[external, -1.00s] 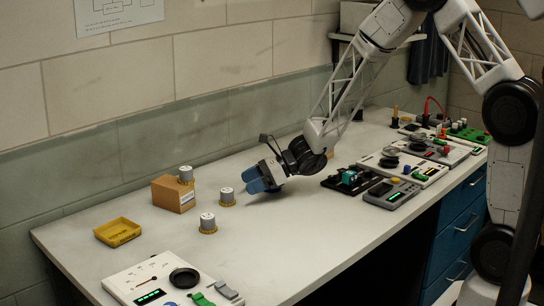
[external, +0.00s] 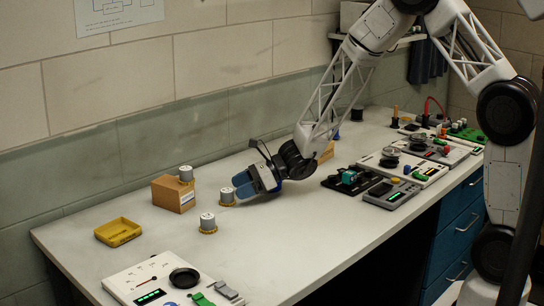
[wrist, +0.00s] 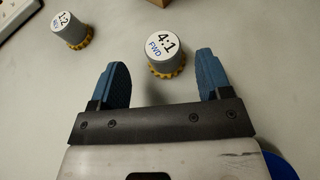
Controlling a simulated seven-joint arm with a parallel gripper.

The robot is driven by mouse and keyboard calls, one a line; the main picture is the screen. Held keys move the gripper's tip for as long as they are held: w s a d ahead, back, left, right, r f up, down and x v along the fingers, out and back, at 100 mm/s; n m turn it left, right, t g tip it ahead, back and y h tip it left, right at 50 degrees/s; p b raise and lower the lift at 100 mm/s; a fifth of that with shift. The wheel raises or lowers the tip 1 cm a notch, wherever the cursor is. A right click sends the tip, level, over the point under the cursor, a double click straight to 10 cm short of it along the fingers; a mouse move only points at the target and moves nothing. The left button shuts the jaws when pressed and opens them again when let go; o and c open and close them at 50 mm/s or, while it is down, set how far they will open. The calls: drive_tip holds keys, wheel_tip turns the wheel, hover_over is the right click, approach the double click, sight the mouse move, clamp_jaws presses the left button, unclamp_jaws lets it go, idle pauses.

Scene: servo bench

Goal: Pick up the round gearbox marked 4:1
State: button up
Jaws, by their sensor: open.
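The round gearbox marked 4:1 (wrist: 164,50) is a grey cylinder with a white top reading "4:1 FWD" and a yellow toothed base. In the wrist view it stands upright just beyond and between my fingertips. In the external view this gearbox (external: 227,196) stands right by my blue fingers. My gripper (wrist: 160,75) is open, with one blue finger on each side and nothing held. My gripper also shows low over the bench in the external view (external: 243,187). A similar gearbox marked 1:2 (wrist: 66,28) stands to the left in the wrist view.
Another gearbox (external: 207,223) stands nearer the front, and a third (external: 186,174) is at the cardboard box (external: 172,195). A yellow tray (external: 118,232) lies at left. A white panel (external: 150,278) is in front. Several devices (external: 395,175) fill the right side.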

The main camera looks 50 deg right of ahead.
sight(226, 191)
drive_tip(key=shift+x, duration=2.3)
drive_tip(key=shift+w+d, duration=0.1)
drive_tip(key=shift+f, duration=0.1)
drive_tip(key=c, duration=1.1)
drive_tip(key=shift+o, duration=0.2)
drive_tip(key=shift+r, duration=0.75)
drive_tip(key=shift+s+d+r, duration=0.1)
drive_tip(key=shift+s+r, duration=0.05)
drive_tip(key=shift+r, duration=0.4)
drive_tip(key=shift+s+r, duration=0.2)
drive_tip(key=shift+r, duration=0.35)
drive_tip(key=s+d, duration=0.1)
drive_tip(key=s, duration=0.4)
drive_tip(key=s+d+r, duration=0.1)
drive_tip(key=s, duration=0.3)
drive_tip(key=s+d, duration=0.2)
drive_tip(key=s, duration=0.3)
drive_tip(key=shift+s+r, duration=0.2)
drive_tip(key=shift+s, duration=0.15)
